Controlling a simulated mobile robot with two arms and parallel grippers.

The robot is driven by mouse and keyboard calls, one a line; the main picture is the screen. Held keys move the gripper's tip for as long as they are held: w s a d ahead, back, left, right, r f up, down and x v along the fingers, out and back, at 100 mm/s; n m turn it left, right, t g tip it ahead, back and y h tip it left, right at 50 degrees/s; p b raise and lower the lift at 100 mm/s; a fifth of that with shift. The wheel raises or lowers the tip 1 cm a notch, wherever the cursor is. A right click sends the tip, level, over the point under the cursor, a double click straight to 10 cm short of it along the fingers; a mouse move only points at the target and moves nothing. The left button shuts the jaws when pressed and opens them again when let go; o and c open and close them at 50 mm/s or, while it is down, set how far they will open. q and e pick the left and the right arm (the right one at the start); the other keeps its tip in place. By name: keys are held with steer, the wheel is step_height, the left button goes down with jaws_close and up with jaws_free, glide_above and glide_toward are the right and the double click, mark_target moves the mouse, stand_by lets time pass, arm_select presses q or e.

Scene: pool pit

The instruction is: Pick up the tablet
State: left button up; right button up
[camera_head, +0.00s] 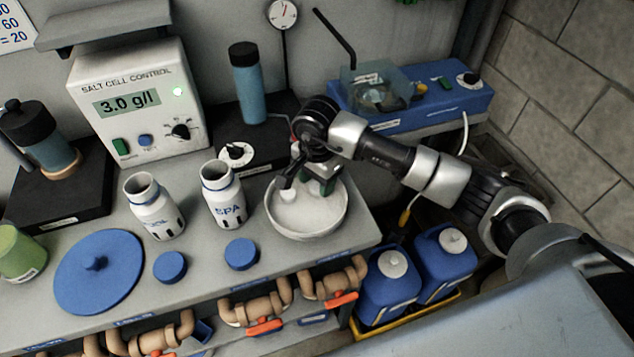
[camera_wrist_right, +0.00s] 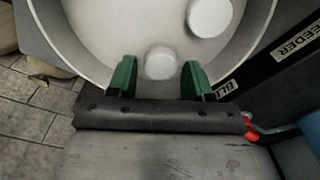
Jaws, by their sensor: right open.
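A white bowl (camera_head: 340,222) stands at the right end of the bench, and its pale inside also fills the top of the right wrist view (camera_wrist_right: 95,62). In that view one round white tablet (camera_wrist_right: 158,62) lies between my right gripper's green fingertips (camera_wrist_right: 159,76), with a gap on each side. A second white tablet (camera_wrist_right: 210,17) lies farther up and right in the bowl. In the head view my right gripper (camera_head: 306,182) reaches down into the bowl, open and partly hiding its inside. A small white tablet (camera_head: 288,196) shows beside it. My left gripper is not in view.
Two white bottles, one marked SPA (camera_head: 222,195) and another (camera_head: 153,207), stand left of the bowl. Blue caps (camera_head: 241,254) and a large blue lid (camera_head: 98,271) lie in front. A blue device (camera_head: 440,100) is behind; blue canisters (camera_head: 388,283) stand below right.

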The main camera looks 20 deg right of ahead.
steer(key=shift+f, duration=0.65)
steer(key=c, duration=0.7)
steer(key=shift+r, duration=0.1)
